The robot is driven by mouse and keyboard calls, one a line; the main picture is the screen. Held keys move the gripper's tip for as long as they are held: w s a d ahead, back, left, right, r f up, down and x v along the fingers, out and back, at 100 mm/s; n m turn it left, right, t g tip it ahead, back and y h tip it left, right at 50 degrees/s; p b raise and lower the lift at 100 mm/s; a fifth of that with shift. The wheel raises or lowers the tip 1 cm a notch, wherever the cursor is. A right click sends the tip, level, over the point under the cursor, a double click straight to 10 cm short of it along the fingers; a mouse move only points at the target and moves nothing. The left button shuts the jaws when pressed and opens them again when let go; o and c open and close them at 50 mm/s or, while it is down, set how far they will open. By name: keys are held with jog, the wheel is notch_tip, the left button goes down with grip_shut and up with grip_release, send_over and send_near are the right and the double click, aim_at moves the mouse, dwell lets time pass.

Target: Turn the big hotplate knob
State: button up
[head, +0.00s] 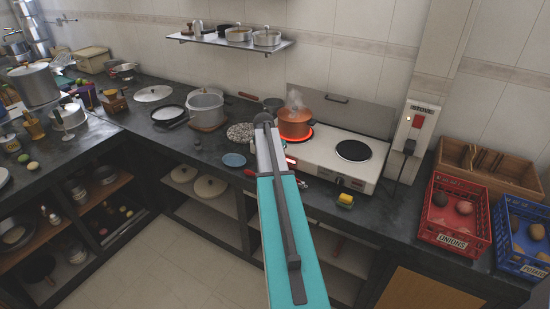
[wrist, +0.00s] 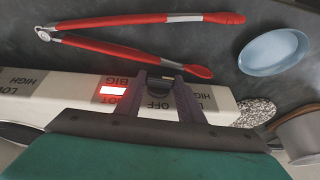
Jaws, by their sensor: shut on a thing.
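The white hotplate unit (head: 330,167) stands on the dark counter. Its big plate glows red (head: 296,138) under a steaming copper pot (head: 293,123); the other plate (head: 353,150) is dark. In the wrist view, the front panel (wrist: 75,88) carries the words BIG, HOT, OFF and HIGH, and a lit red lamp (wrist: 112,90). My gripper (wrist: 161,78) is at this panel, its two fingers on either side of the big plate's dark knob (wrist: 159,87), shut on it. The fingers partly cover the knob, so its exact setting is unclear. In the head view my arm hides it.
Red tongs (wrist: 130,52) and a blue dish (wrist: 273,52) lie on the counter close to the panel. A red crate (head: 447,232) and a blue crate (head: 506,258) stand at the right.

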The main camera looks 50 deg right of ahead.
jog(key=shift+w+a+r+g, duration=0.15)
jog(key=shift+w+g, duration=0.1)
jog(key=shift+g, duration=0.15)
jog(key=o, duration=0.8)
jog(key=shift+s, duration=0.1)
jog(key=shift+p+v, duration=1.55)
jog(key=shift+v, duration=2.45)
jog(key=shift+a, duration=0.1)
jog(key=shift+s+a, duration=0.3)
jog(key=shift+a, duration=0.95)
jog(key=shift+s+a, duration=0.3)
jog(key=shift+a, duration=1)
jog(key=shift+s+a, duration=0.3)
jog(key=shift+a, duration=0.95)
